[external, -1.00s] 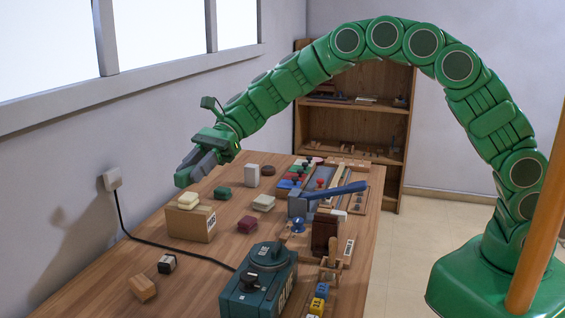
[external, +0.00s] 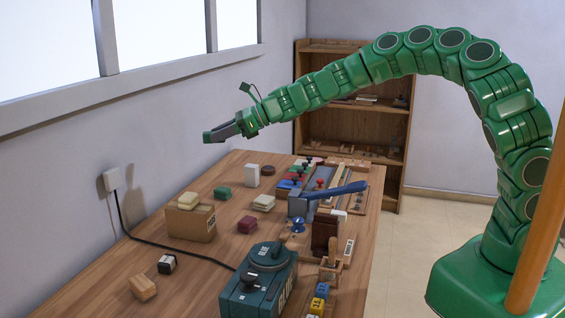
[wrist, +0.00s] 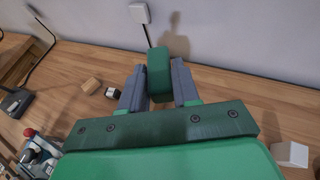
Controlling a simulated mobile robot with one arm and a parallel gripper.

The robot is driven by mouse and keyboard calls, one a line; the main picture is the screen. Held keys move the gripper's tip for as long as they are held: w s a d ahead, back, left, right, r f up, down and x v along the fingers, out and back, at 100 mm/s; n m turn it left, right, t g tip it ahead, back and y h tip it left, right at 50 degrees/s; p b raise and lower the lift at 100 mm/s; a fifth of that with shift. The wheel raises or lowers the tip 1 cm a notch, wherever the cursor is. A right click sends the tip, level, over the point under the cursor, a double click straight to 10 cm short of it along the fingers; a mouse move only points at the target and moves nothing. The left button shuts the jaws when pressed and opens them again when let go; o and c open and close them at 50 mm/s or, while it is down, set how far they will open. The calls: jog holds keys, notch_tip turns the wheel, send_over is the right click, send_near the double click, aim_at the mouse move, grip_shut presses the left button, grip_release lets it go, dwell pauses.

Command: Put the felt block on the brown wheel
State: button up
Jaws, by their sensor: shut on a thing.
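A green block (wrist: 158,68), which looks like the felt block, is held between the two grey fingers of my gripper (wrist: 158,85) in the wrist view. In the external view my gripper (external: 218,134) is high above the table's back left part, with the green block (external: 208,137) at its tips. The brown wheel looks to be the dark brown round disc (external: 268,170) lying flat near the table's far end. It is below and to the right of my gripper, apart from it, and I cannot make it out in the wrist view.
A white block (external: 252,175) stands next to the disc. Another green block (external: 222,193), a maroon block (external: 247,224) and a cardboard box (external: 190,223) with cream pieces on top are nearer. A blue-handled device (external: 335,192) stands at the right. The wall (external: 130,110) is close on the left.

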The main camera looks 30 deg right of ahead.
jog(key=w+d+m+t+h, duration=0.3)
jog(key=w+d+m+h, duration=0.15)
jog(key=d, duration=0.55)
jog(key=w+d+r+m+t+h, duration=0.1)
jog(key=w+d+m+t+h, duration=0.3)
jog(key=d, duration=0.6)
jog(key=w+d+m+t+h, duration=0.2)
jog(key=w+d+m+h, duration=0.3)
jog(key=d, duration=0.5)
send_over(270, 169)
jog(key=shift+m+y, duration=0.35)
jog(key=shift+y, duration=0.1)
jog(key=shift+f, duration=12)
jog(key=shift+f, duration=0.1)
